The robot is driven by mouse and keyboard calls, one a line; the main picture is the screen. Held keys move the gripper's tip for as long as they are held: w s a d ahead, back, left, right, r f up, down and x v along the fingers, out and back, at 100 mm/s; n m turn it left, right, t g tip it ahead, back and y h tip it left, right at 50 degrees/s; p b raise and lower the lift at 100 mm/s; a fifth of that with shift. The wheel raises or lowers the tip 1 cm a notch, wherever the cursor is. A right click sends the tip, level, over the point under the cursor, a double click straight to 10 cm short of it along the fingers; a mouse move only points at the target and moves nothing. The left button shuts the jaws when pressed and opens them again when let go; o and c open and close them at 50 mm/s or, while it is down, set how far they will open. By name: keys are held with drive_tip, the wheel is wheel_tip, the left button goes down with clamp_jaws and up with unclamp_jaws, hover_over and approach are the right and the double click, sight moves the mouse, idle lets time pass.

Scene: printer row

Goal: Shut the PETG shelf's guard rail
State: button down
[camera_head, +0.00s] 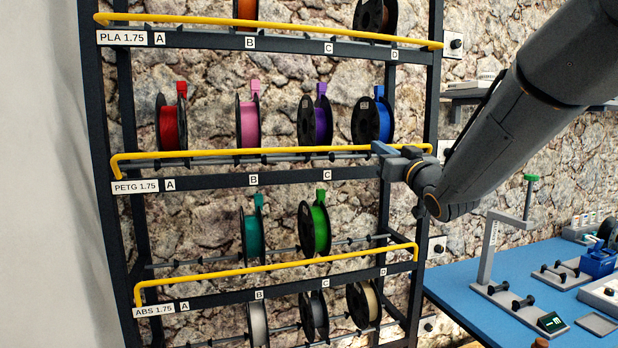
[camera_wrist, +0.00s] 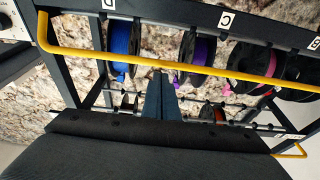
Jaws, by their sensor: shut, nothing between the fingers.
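The PETG shelf (camera_head: 225,182) is the level with the PETG 1.75 label (camera_head: 135,187) at its left end. Its yellow guard rail (camera_head: 200,154) runs along the shelf front, a little above the label beam, with bent ends. I cannot tell how far it is swung. My gripper (camera_head: 378,148) is shut and empty near the rail's right part, by the blue spool. In the wrist view, which is upside down, the rail (camera_wrist: 230,72) crosses the picture, and the shut fingertips (camera_wrist: 160,76) are right at it. I cannot tell whether they touch. My wrist hides part of the shelf's right end.
Red (camera_head: 168,126), pink (camera_head: 249,123), purple (camera_head: 315,119) and blue (camera_head: 373,120) spools hang behind the rail. The PLA rail (camera_head: 270,22) is above and the ABS rail (camera_head: 270,270) below. A blue bench (camera_head: 470,320) with small equipment stands at the right.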

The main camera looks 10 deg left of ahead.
drive_tip(key=x, duration=0.5)
drive_tip(key=shift+w+a+f+b, duration=0.15)
drive_tip(key=shift+w+f+b, duration=0.1)
drive_tip(key=shift+b, duration=0.1)
idle(1.1)
drive_tip(key=shift+s, duration=0.1)
drive_tip(key=s+d, duration=0.4)
drive_tip(key=s, duration=0.3)
drive_tip(key=shift+s+d+r, duration=0.25)
drive_tip(key=shift+d+r, duration=0.05)
drive_tip(key=shift+d, duration=0.05)
idle(0.5)
